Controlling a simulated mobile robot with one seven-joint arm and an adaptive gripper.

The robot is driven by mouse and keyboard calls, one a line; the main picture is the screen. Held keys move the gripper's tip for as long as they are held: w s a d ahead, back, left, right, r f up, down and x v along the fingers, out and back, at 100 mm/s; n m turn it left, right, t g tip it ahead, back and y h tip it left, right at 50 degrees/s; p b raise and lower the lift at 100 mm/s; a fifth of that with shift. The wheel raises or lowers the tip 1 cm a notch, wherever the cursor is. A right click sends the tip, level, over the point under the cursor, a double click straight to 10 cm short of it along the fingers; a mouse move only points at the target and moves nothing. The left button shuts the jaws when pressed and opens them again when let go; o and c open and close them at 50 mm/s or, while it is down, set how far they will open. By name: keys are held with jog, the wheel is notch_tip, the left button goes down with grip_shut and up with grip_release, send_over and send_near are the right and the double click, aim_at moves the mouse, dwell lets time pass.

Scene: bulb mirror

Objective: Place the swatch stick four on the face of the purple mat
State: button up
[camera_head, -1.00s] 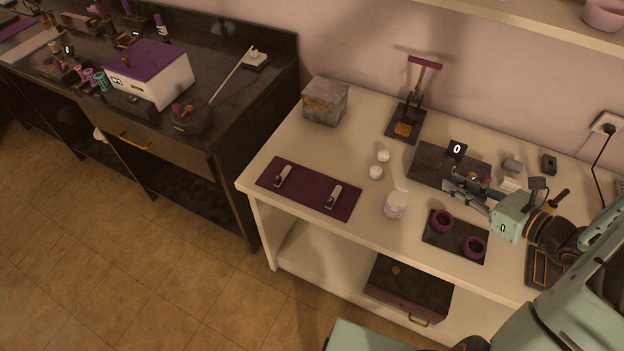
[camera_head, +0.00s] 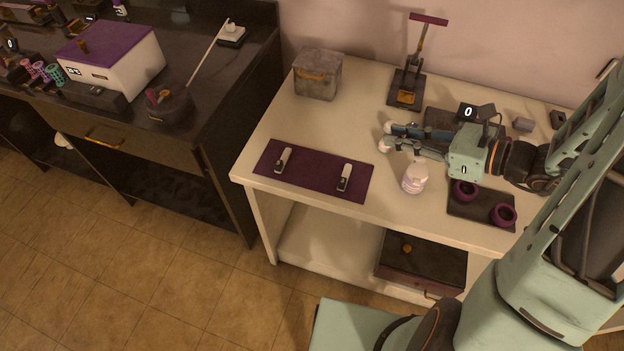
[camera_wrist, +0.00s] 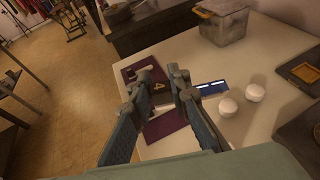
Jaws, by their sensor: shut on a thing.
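My gripper (camera_head: 398,138) is above the white table, right of the purple mat (camera_head: 313,178). In the wrist view a dark piece marked "4", swatch stick four (camera_wrist: 157,87), shows between the fingertips of my gripper (camera_wrist: 154,82), which is shut on it. The rest of the stick is hard to make out. The purple mat (camera_wrist: 165,128) shows beyond and below the fingers, partly hidden by them. In the head view the mat lies flat near the table's front left edge, with two small white-and-dark pieces (camera_head: 283,159) (camera_head: 344,177) standing apart on it.
Two white round things (camera_wrist: 228,107) (camera_wrist: 255,93) sit near my fingers. A pale jar (camera_head: 415,179) stands right of the mat. A grey box (camera_head: 318,75) and a purple-topped stand (camera_head: 405,88) are behind. The tabletop between mat and box is clear.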

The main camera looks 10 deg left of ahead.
jog(key=s+a+f+n+g+b, duration=0.3)
jog(key=s+a+f+g+b, duration=0.1)
jog(key=s+a+b, duration=0.45)
jog(key=b, duration=0.4)
send_over(308, 177)
jog(key=shift+n+y, duration=0.3)
jog(key=shift+y, duration=0.1)
jog(key=f, duration=0.8)
jog(key=shift+s+d+f, duration=0.15)
jog(key=shift+s+d, duration=0.15)
jog(key=shift+a+f, duration=0.1)
jog(key=shift+f, duration=0.1)
jog(key=shift+w+a+f+b, duration=0.1)
jog(key=shift+a+f+b, duration=0.1)
jog(key=shift+f, duration=0.7)
jog(key=shift+w+a+f+b, duration=0.1)
jog(key=shift+f+b, duration=0.05)
jog(key=shift+f, duration=0.75)
jog(key=shift+f, duration=0.25)
jog(key=o, duration=0.8)
jog(key=shift+r, duration=0.1)
